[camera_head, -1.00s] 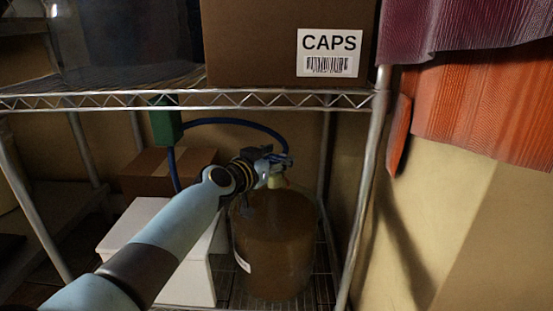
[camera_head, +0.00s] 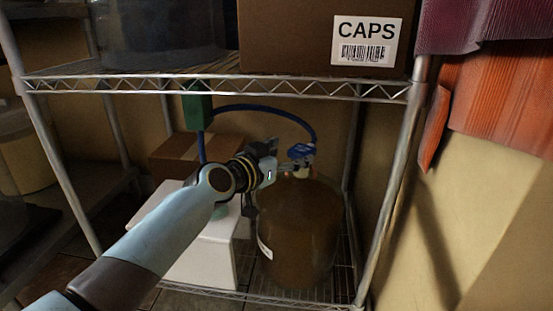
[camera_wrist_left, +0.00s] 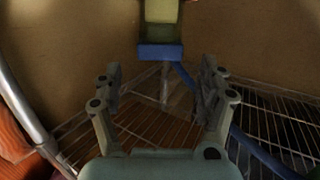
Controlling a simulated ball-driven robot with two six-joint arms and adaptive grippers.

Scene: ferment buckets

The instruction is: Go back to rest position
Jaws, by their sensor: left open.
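My left gripper (camera_head: 280,168) is open and empty. In the head view it is just left of the blue valve (camera_head: 302,152) on top of a brown bucket (camera_head: 300,240), with a small gap seeming to part them. In the left wrist view, the spread fingers (camera_wrist_left: 162,88) have bare space between them. A blue block with a pale stem (camera_wrist_left: 160,30), apparently the same valve, is beyond the fingertips. A blue hose (camera_head: 265,108) arches from the valve to a green box (camera_head: 197,112). My right gripper is not in view.
The bucket stands on a lower wire shelf, under an upper shelf (camera_head: 220,87) carrying a CAPS carton (camera_head: 290,40). A white box (camera_head: 205,250) and a cardboard box (camera_head: 190,150) are behind my forearm. A metal post (camera_head: 395,190) is at right.

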